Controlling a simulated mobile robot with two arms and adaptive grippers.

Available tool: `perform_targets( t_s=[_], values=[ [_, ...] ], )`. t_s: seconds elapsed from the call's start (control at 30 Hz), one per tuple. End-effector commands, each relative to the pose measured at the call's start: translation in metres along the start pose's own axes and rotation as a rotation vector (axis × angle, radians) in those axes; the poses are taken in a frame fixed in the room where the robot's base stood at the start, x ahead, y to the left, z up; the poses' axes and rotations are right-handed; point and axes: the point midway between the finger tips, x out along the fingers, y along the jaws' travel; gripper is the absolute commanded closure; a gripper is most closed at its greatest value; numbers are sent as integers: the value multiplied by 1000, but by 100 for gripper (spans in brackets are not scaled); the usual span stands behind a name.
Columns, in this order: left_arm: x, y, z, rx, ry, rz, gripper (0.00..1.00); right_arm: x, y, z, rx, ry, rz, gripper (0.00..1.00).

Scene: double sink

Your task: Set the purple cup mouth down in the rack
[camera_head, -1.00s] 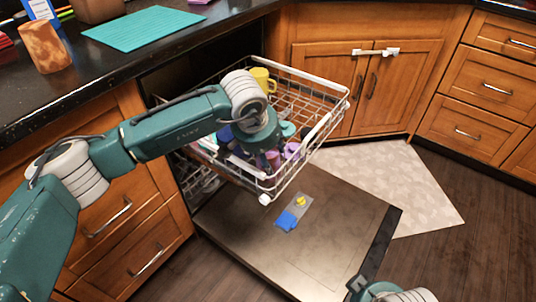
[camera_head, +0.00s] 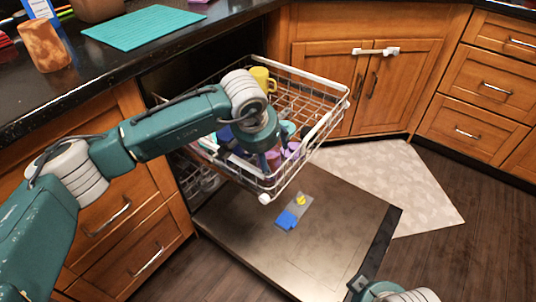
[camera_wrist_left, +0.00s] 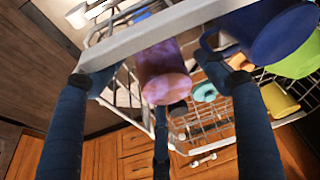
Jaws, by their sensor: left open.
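My left gripper (camera_head: 262,150) is at the front part of the white wire rack (camera_head: 345,92), partly hidden by its own wrist. In the left wrist view its dark fingers (camera_wrist_left: 158,78) are spread, with a mottled purple-pink cup (camera_wrist_left: 165,72) in the gap between them. The cup is tilted in that view, and I cannot tell whether its round end is base or mouth. A purple piece (camera_head: 292,150) shows beside the gripper in the head view. Part of my right arm shows at the bottom edge; its gripper is out of view.
A yellow cup (camera_head: 262,78) stands in the rack's back part. A blue cup (camera_wrist_left: 285,35) is close to the right finger. The rack's white rail (camera_wrist_left: 160,35) crosses the wrist view. The open dishwasher door (camera_head: 320,240) holds a blue-and-yellow item (camera_head: 293,213).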

Motion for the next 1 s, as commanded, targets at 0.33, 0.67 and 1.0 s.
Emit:
perform_targets(
  t_s=[0.33,0.67,1.0],
  values=[
    [-45,0,-2,2,5,-1,27,0,0,0,0,1,0,60],
    [-107,-1,-1,0,3,-1,27,0,0,0,0,1,0,60],
    [-120,0,0,0,0,0,27,0,0,0,0,0,0,60]
  ],
)
